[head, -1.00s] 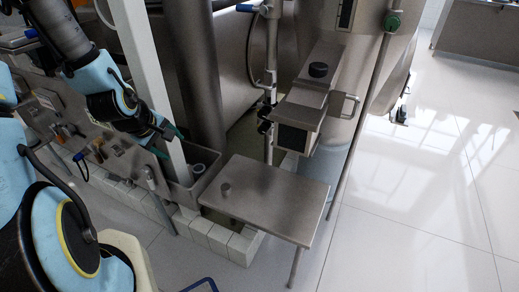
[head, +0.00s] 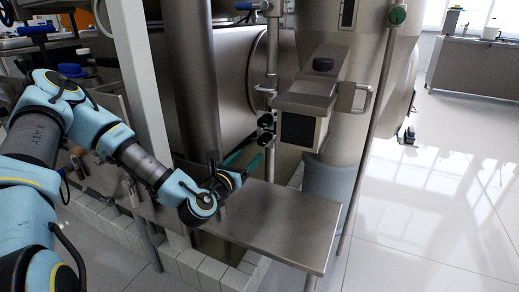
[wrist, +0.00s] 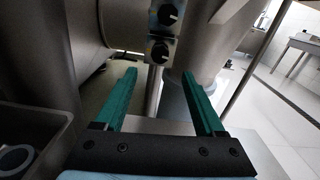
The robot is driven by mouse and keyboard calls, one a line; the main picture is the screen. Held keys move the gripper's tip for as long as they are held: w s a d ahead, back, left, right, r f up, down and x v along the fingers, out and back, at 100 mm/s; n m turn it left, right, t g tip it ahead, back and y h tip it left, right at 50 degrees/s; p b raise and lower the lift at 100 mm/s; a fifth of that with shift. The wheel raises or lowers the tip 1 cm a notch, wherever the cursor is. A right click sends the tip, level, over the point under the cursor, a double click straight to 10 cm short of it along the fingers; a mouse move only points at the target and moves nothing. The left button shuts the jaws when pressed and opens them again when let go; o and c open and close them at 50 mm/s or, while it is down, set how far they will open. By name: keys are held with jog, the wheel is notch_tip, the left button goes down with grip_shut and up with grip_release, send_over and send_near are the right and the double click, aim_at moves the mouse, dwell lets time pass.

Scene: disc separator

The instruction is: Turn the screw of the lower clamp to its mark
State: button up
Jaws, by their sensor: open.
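The lower clamp (head: 265,138) is a small dark fitting on the upright pipe, just under a similar upper clamp (head: 266,121). In the wrist view the lower clamp's black round screw (wrist: 160,53) sits on a grey metal block, with a pale line on its face and a yellowish spot close by. The upper black screw (wrist: 168,14) is above it. Whether the line meets a mark is too small to tell. My gripper (head: 244,160) is open and empty, its teal fingers pointing towards the clamps. In the wrist view its fingertips (wrist: 158,75) are below and short of the lower screw, apart from it.
A flat metal table (head: 285,220) lies below and right of my gripper. A metal box with a black front (head: 298,130) and a handle stands right of the clamps. A pale post (head: 140,75) rises near my arm. The tiled floor (head: 420,225) at right is clear.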

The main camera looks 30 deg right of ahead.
aim_at(262, 143)
jog(key=x, duration=0.8)
jog(key=shift+w+d+b, duration=0.15)
jog(key=shift+d+b, duration=0.2)
jog(key=shift+b, duration=0.05)
jog(key=shift+c, duration=0.3)
grip_shut()
